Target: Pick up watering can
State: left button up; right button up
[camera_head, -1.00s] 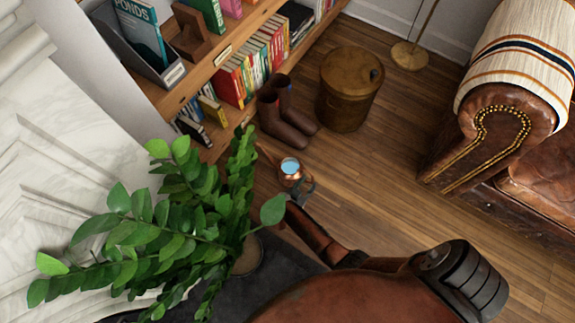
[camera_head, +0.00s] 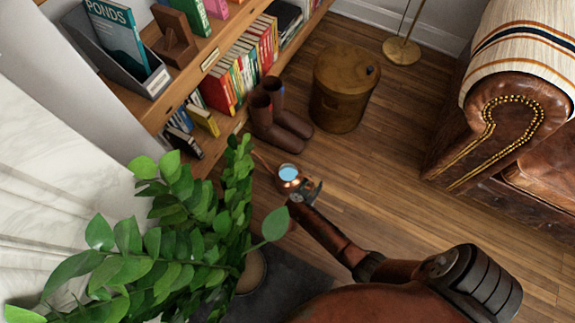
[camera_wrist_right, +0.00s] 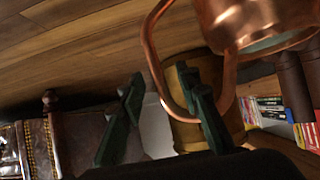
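The copper watering can (camera_head: 288,178) stands on the wood floor near the middle of the head view, its round opening showing pale blue. In the right wrist view the shiny can (camera_wrist_right: 250,22) fills the top right, and its looped handle hangs down toward my fingers. My right gripper (camera_head: 312,192) is at the handle side of the can. In the right wrist view its two dark green fingers (camera_wrist_right: 160,76) stand apart, with part of the handle between them and the right finger overlapping the loop. Whether a finger touches the handle is unclear. My left gripper is not in view.
A leafy plant (camera_head: 190,240) is close on the left of the can. Brown boots (camera_head: 280,125) and a round wooden stool (camera_head: 343,90) stand behind it, beside a bookshelf (camera_head: 158,110). A leather sofa (camera_head: 480,140) is at the right. Floor between stool and sofa is clear.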

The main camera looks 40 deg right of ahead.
jog(key=shift+c, duration=0.6)
grip_shut()
jog(key=shift+w, duration=0.1)
